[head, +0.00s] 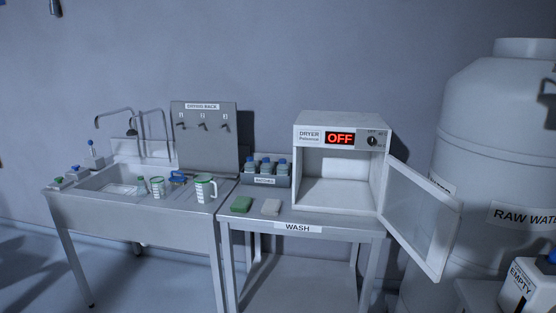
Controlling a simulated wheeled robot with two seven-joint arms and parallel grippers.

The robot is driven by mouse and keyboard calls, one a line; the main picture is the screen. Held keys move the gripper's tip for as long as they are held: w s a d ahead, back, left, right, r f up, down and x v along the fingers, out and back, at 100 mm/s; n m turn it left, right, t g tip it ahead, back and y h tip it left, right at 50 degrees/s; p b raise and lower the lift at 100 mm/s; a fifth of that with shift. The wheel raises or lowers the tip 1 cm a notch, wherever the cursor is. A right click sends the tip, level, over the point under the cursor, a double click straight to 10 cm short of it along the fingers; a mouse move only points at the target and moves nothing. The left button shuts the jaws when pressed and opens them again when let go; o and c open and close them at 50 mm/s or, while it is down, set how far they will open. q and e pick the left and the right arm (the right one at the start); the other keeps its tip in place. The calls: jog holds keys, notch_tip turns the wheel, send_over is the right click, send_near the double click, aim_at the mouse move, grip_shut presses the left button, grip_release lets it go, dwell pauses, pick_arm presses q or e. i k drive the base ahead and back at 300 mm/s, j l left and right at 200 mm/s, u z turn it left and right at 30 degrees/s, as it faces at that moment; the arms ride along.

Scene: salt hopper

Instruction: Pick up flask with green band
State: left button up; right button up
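Several small vessels with green on them stand on the right part of the sink counter. One is a small bottle or flask with green on it (141,185), one is a white cup-like vessel with a green band (157,187), and one is a larger handled jug with green markings (205,189). They are too small for me to tell for sure which is the flask with the green band. Neither of my grippers is in view.
The sink (110,187) is at left, below a drying rack board (204,145). Blue-capped bottles (266,167) stand in a holder. A green sponge (241,204) and a pale block (271,207) lie on the wash table. The dryer (340,118) reads OFF; its door (420,215) hangs open.

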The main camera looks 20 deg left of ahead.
aim_at(142, 189)
jog(key=u, duration=1.4)
jog(key=i, duration=0.1)
